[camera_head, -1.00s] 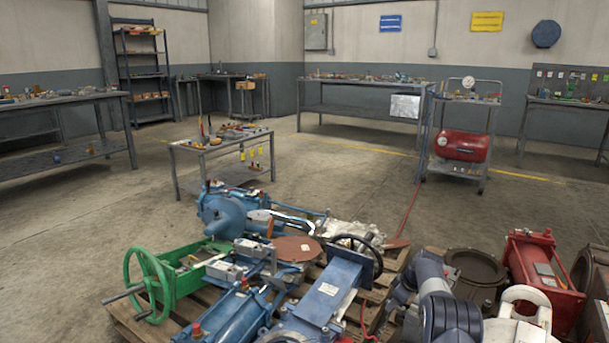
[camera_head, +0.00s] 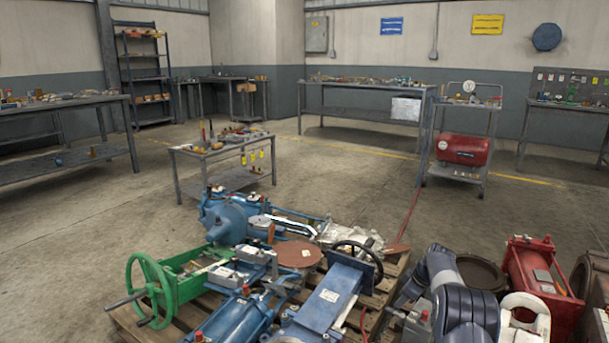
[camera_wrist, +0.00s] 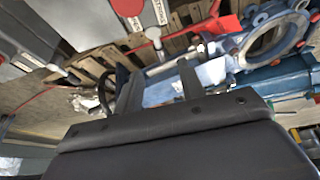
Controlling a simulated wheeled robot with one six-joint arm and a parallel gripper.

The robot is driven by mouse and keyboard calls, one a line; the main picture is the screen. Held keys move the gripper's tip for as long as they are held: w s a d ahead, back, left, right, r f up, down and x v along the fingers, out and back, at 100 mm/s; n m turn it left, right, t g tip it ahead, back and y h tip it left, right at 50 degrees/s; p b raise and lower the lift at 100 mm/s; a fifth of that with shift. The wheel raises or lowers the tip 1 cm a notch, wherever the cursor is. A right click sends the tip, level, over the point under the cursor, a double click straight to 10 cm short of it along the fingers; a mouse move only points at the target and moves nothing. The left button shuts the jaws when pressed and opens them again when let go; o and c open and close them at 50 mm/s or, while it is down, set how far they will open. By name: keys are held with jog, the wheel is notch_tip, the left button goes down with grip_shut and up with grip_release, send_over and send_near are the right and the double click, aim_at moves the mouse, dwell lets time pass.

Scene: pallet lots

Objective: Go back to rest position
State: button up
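My gripper (camera_wrist: 160,80) shows in the wrist view with its two dark fingers apart. I see nothing held between them; blue machinery and the pallet's slats lie beyond. In the head view my arm is folded at the lower right, over the right side of the pallet, and its fingers cannot be made out.
A small work cart (camera_head: 222,150) stands behind the pallet. A wheeled cart with a red tank (camera_head: 464,147) stands at the right back, a red hose (camera_head: 408,215) running from it. Workbenches (camera_head: 365,110) line the walls. The floor left of the pallet is clear.

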aim_at(393, 310)
jog(key=p+v, duration=0.1)
jog(key=v, duration=0.3)
jog(key=b+x, duration=0.4)
jog(key=x, duration=0.7)
jog(key=shift+f+b, duration=0.25)
jog(key=shift+b, duration=0.1)
jog(key=shift+d+r+m, duration=0.15)
jog(key=shift+r+m, duration=0.25)
jog(key=shift+w+d+m+h, duration=0.15)
jog(key=shift+m+h, duration=0.35)
jog(key=shift+m, duration=0.4)
jog(key=shift+r+t, duration=0.1)
jog(key=shift+t, duration=0.2)
